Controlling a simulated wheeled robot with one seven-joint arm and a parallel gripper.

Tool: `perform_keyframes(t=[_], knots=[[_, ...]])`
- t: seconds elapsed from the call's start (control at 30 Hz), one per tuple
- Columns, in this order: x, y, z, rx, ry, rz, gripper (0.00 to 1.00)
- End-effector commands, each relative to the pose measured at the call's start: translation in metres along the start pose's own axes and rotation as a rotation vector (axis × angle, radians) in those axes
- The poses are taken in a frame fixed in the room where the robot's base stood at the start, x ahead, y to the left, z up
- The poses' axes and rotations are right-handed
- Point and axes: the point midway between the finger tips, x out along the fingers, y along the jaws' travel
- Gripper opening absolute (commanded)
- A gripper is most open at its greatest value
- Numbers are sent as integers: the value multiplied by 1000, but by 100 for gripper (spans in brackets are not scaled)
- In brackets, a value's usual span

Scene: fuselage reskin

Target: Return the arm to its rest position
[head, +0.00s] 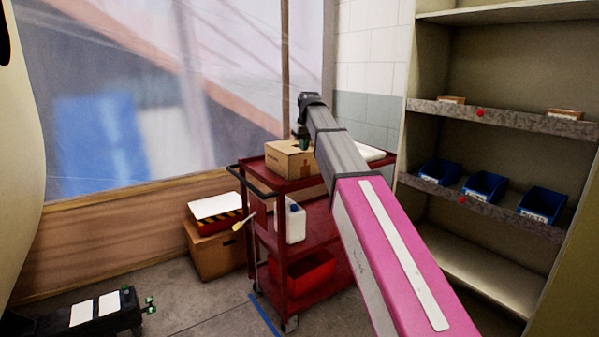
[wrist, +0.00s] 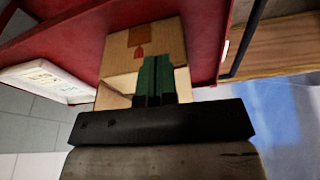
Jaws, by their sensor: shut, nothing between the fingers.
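My arm, pink then grey, reaches from the bottom right of the head view toward the red cart. My gripper (head: 304,145) hangs at its far end, in front of or over the cardboard box (head: 288,160) on the cart's top shelf. In the wrist view the green fingers of my gripper (wrist: 154,62) are together with nothing between them. The cardboard box (wrist: 121,65) shows just beyond them in that view. I cannot tell whether the fingertips touch the box.
The red cart (head: 284,187) carries a white jug (head: 291,222) and red bin (head: 303,273). A shelf unit (head: 487,207) with blue bins stands right. Stacked boxes (head: 216,253) stand left of the cart. A black device (head: 88,314) lies low left. Some floor (head: 195,297) is clear.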

Motion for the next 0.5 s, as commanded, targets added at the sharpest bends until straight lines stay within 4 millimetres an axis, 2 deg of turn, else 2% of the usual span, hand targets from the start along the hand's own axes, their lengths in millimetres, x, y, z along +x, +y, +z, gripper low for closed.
perform_keyframes(t=[0.03, 0.17, 0.3, 0.5], knots=[[17, 2, 15, 14, -10, 0, 0], [63, 10, 50, 57, -31, 3, 0], [118, 19, 97, 114, -58, 8, 0], [186, 27, 168, 192, -96, 17, 0]])
